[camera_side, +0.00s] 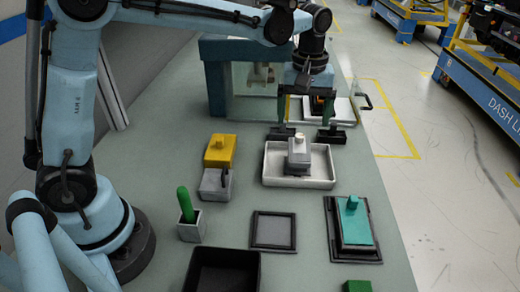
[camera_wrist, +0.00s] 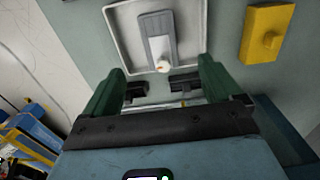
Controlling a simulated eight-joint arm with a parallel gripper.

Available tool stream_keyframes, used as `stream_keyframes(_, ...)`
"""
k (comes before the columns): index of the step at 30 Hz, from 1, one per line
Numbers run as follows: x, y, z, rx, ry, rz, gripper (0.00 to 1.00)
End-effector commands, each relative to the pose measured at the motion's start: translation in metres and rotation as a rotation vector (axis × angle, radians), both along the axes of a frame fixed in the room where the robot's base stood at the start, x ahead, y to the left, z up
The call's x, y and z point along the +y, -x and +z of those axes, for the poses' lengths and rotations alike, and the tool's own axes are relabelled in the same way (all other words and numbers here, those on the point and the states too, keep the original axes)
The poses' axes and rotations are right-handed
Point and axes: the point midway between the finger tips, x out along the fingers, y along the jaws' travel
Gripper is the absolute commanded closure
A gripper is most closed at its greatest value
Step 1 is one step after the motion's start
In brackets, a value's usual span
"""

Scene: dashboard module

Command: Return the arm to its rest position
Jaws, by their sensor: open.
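My gripper (camera_side: 307,115) hangs fingers-down near the back of the bench in the side view, over the area behind the white tray (camera_side: 268,182). Its two dark green fingers are spread wide with nothing between them; they also show in the wrist view (camera_wrist: 159,66). A grey module (camera_side: 299,162) with a pale knob sits in the tray, and it also shows in the wrist view (camera_wrist: 159,38). My gripper appears apart from it. Two small black holders (camera_side: 280,133) (camera_side: 331,135) stand behind the tray, below the fingers.
A blue-grey frame (camera_side: 216,85) stands close behind my gripper. A yellow block (camera_side: 219,150), a grey block (camera_side: 214,184) and a cup with a green handle (camera_side: 190,221) stand left. A teal module (camera_side: 355,224) sits front right. A black bin (camera_side: 224,272) is at the front.

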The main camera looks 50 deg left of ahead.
Motion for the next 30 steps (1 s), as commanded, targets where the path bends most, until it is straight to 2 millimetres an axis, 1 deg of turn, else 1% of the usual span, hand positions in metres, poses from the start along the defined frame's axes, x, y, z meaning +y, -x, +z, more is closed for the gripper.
stream_keyframes(4, 0.003, 0.005, 0.004, -0.019, 0.002, -0.023, 0.08)
stream_keyframes(8, 0.011, 0.020, 0.015, -0.079, 0.006, -0.096, 0.08)
stream_keyframes(12, 0.023, 0.043, 0.026, -0.172, -0.001, -0.212, 0.08)
stream_keyframes(17, 0.036, 0.071, 0.032, -0.279, -0.027, -0.346, 0.08)
stream_keyframes(23, 0.049, 0.106, 0.029, -0.408, -0.088, -0.509, 0.08)
stream_keyframes(27, 0.057, 0.127, 0.020, -0.488, -0.146, -0.617, 0.08)
stream_keyframes(30, 0.061, 0.139, 0.013, -0.534, -0.186, -0.680, 0.08)
